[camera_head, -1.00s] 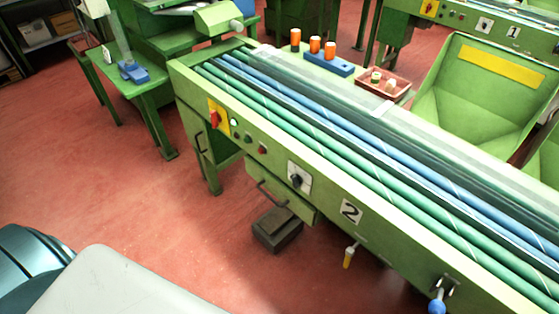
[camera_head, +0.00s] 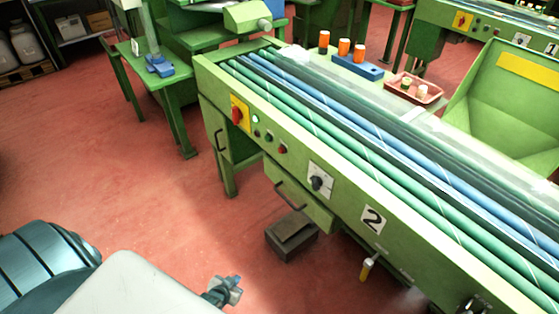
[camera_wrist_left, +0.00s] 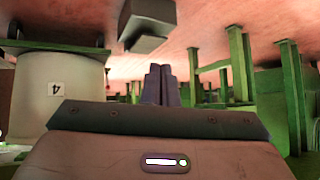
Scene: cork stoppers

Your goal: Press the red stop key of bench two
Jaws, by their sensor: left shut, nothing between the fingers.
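Bench two is the long green bench (camera_head: 425,240) with a "2" plate (camera_head: 373,219) on its front. A small red key (camera_head: 283,150) sits on its front panel, right of two small dark buttons and a lit lamp (camera_head: 255,119). A larger red knob on a yellow plate (camera_head: 237,115) is at the panel's left end. My left gripper (camera_head: 225,290) is low in the head view, apart from the bench and well below the red key in the picture. Its fingers are together and empty in the left wrist view (camera_wrist_left: 160,84). My right gripper is out of view.
A black-and-white rotary switch (camera_head: 318,181) is right of the red key. A drawer handle (camera_head: 290,197) sticks out below, over a dark box (camera_head: 291,236) on the floor.

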